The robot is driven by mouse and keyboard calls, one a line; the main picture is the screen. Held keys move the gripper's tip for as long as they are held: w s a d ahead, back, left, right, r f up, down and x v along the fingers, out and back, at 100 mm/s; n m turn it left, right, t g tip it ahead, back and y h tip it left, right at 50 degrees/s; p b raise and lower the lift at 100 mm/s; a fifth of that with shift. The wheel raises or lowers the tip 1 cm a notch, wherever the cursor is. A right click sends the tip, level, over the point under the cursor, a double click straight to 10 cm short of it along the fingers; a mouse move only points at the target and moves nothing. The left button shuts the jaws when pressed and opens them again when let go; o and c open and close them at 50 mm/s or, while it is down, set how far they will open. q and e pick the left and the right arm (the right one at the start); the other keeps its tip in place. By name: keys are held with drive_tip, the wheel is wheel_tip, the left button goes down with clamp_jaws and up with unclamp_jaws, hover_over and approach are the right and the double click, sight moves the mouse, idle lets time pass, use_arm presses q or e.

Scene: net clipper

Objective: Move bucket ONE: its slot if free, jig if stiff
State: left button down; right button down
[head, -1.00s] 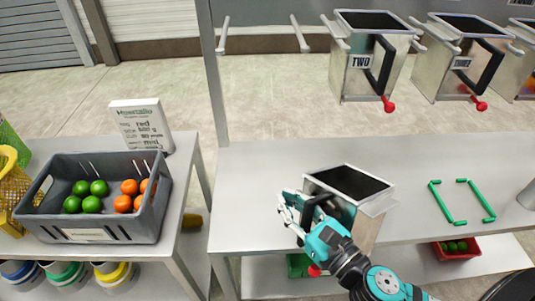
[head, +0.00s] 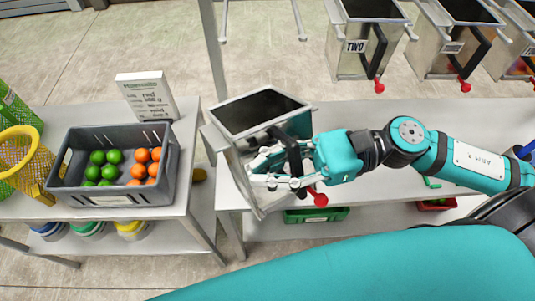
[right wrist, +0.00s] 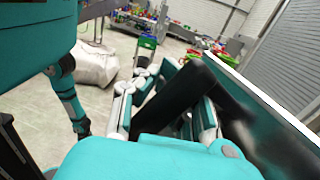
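My right gripper (head: 262,167) is shut on the black handle (head: 291,150) of a grey metal bucket (head: 241,172). The bucket is tilted, at the left end of the bench, and appears lifted. Its dark opening shows and a red knob (head: 320,199) hangs below the handle. No name plate shows on it. In the right wrist view the dark handle (right wrist: 190,90) crosses between the fingers. Two bare prongs (head: 298,20) stand left of bucket TWO (head: 352,58). The green jig (head: 432,183) is mostly hidden behind my right arm. A dark arm end in the right wrist view may be my left gripper.
More buckets (head: 456,52) hang at the upper right. A grey crate (head: 110,200) of green and orange fruit stands on the left table, with a white sign (head: 148,97) behind it. A green bin (head: 316,215) sits under the bench (head: 350,116). An upright post (head: 211,50) rises behind the bucket.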

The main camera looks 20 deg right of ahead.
sight(263, 147)
drive_tip(key=shift+d+r, duration=0.1)
drive_tip(key=shift+r, duration=0.15)
drive_tip(key=shift+w+d, duration=0.15)
drive_tip(key=shift+w, duration=0.05)
drive_tip(key=w, duration=0.1)
drive_tip(key=w+d+p, duration=0.1)
drive_tip(key=w, duration=0.1)
drive_tip(key=shift+w, duration=0.3)
use_arm(q)
drive_tip(key=shift+w+a+r+p, duration=0.15)
drive_tip(key=shift+w+r+p, duration=0.05)
drive_tip(key=shift+r, duration=0.35)
drive_tip(key=shift+w+a+r+p, duration=0.1)
drive_tip(key=shift+w+r+p, duration=0.1)
drive_tip(key=shift+r, duration=0.35)
use_arm(e)
drive_tip(key=shift+w+d+f, duration=0.1)
drive_tip(key=shift+w+d, duration=0.1)
drive_tip(key=shift+w, duration=0.45)
drive_tip(key=shift+w+d, duration=0.15)
drive_tip(key=shift+w, duration=0.5)
use_arm(q)
drive_tip(key=shift+s, duration=0.15)
